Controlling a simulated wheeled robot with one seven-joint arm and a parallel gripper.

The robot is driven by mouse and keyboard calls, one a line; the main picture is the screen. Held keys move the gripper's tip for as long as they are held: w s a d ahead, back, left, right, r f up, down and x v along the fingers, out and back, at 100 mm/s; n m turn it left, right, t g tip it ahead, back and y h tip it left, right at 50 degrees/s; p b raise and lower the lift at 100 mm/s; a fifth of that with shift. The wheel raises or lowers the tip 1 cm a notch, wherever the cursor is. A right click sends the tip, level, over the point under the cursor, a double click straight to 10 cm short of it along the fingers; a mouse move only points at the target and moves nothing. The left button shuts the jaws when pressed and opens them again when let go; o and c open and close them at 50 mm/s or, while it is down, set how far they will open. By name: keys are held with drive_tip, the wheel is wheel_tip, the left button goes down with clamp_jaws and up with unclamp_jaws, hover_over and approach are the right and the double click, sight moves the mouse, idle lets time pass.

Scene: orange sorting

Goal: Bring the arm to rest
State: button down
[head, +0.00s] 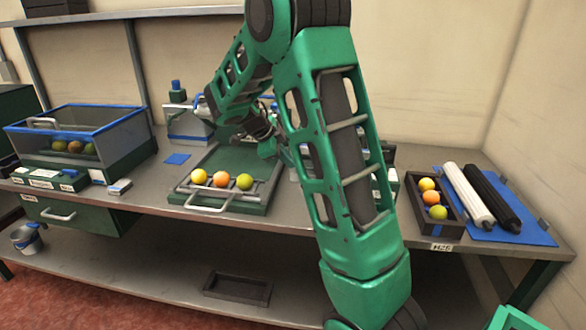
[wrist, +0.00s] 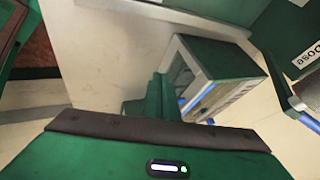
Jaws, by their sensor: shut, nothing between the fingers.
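My green arm crosses the middle of the head view, bent at the elbow over the workbench (head: 150,197). My gripper (head: 268,148) hangs above the back of the green tray (head: 215,160), partly hidden behind my forearm. In the wrist view the green fingers (wrist: 155,98) are together with nothing between them. No orange is touching the gripper.
Yellow, orange and green fruits line the tray's front; similar fruits fill a dark box (head: 436,228) at right. A clear blue-rimmed bin (head: 128,128) holds fruit at left. Two rollers (head: 468,194) lie on a blue mat (head: 520,233). A shelf (head: 150,12) runs behind.

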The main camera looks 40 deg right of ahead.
drive_tip(key=shift+v, duration=1.7)
